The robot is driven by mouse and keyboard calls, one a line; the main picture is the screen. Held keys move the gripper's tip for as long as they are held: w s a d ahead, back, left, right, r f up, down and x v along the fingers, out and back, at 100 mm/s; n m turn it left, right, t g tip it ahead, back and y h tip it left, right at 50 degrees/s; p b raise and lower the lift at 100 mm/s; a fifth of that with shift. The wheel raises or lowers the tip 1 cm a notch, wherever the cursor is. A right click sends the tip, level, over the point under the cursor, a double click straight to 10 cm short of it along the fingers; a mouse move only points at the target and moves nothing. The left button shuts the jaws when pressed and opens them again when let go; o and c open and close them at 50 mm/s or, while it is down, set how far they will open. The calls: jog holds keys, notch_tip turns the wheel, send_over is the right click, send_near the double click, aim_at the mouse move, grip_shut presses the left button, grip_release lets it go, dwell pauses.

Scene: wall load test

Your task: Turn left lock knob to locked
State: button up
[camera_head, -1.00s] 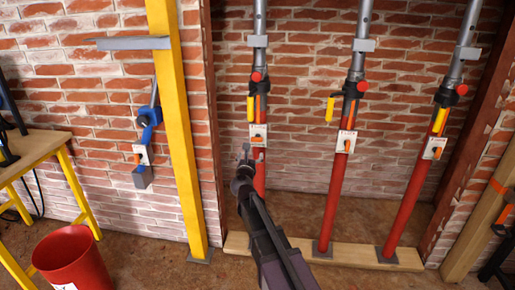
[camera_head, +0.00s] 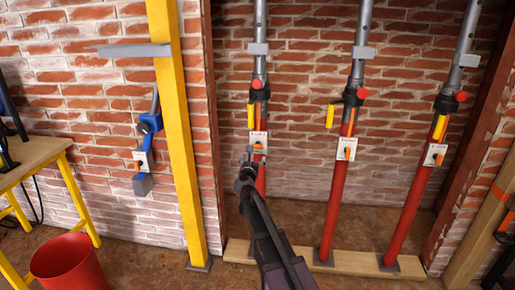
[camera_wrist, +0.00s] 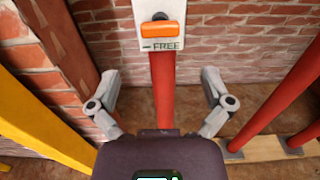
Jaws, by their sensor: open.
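The left lock knob (camera_head: 257,146) is a small orange bar on a white plate (camera_head: 263,136) on the left red prop (camera_head: 261,180). In the wrist view the orange knob (camera_wrist: 136,30) lies level across the plate, just above the printed word FREE. My gripper (camera_head: 247,154) is just below and slightly left of this plate in the head view. The upper part of the plate is cut off in the wrist view.
Two more red props, a middle one (camera_head: 332,205) and a right one (camera_head: 407,212), carry similar plates and knobs. A yellow post (camera_head: 180,150) and a blue clamp (camera_head: 150,123) are at left. A red bucket (camera_head: 68,265) and a workbench (camera_head: 35,160) stand further left.

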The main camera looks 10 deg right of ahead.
aim_at(257, 148)
jog(key=x, duration=1)
jog(key=shift+s, duration=0.1)
jog(key=c, duration=1)
